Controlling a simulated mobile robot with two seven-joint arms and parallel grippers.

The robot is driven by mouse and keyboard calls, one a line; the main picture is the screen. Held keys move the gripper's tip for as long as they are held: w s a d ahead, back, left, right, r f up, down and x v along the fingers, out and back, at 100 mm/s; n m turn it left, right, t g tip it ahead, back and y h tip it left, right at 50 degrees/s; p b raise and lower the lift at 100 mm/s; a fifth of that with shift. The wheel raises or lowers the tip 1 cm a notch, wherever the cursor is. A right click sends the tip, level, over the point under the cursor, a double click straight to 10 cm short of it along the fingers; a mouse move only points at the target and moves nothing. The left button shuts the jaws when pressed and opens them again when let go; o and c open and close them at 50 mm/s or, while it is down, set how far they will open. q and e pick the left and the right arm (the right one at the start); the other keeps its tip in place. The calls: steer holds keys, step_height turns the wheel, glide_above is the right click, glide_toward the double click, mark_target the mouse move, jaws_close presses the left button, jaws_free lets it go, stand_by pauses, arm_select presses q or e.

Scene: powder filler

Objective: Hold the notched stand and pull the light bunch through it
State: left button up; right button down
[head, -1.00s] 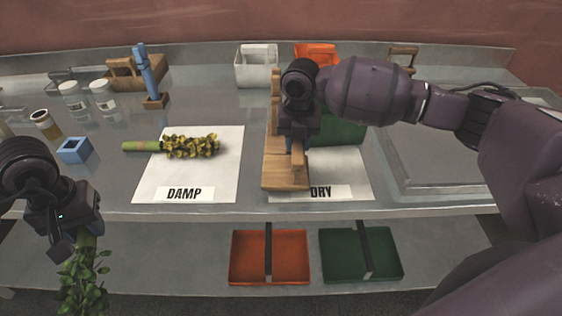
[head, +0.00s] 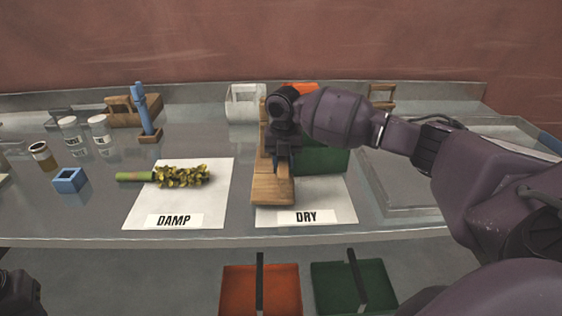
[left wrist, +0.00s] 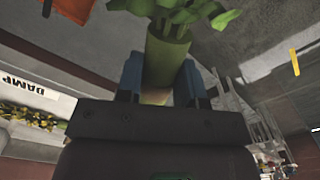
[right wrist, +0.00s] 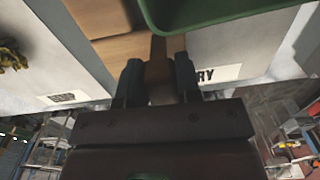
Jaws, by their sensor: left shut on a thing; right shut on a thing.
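The wooden notched stand (head: 271,190) is on the DRY sheet (head: 325,190), its upright partly hidden by my right gripper (head: 283,165). That gripper is shut on a wooden part of the stand (right wrist: 157,78). My left gripper (left wrist: 166,85) is shut on the pale green stem of a leafy green bunch (left wrist: 168,55); its leaves spread beyond the fingers. In the head view only a piece of my left arm's end shows at the lower left, and the held bunch is out of sight. Another bunch, yellow-green (head: 180,176), lies on the DAMP sheet (head: 140,208).
A blue square holder (head: 69,180), jars (head: 100,130) and a blue brush-like tool (head: 143,110) stand at left. Orange (head: 262,290) and green (head: 352,288) trays sit on the lower shelf.

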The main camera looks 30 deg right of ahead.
steer(key=shift+r, duration=0.1)
stand_by(0.3)
steer(key=shift+p, duration=0.4)
steer(key=shift+f, duration=1)
steer(key=shift+s+f, duration=0.1)
steer(key=shift+f, duration=0.25)
steer(key=c, duration=0.7)
jaws_free()
steer(key=shift+c, duration=0.2)
steer(key=shift+r, duration=0.1)
steer(key=c, duration=1)
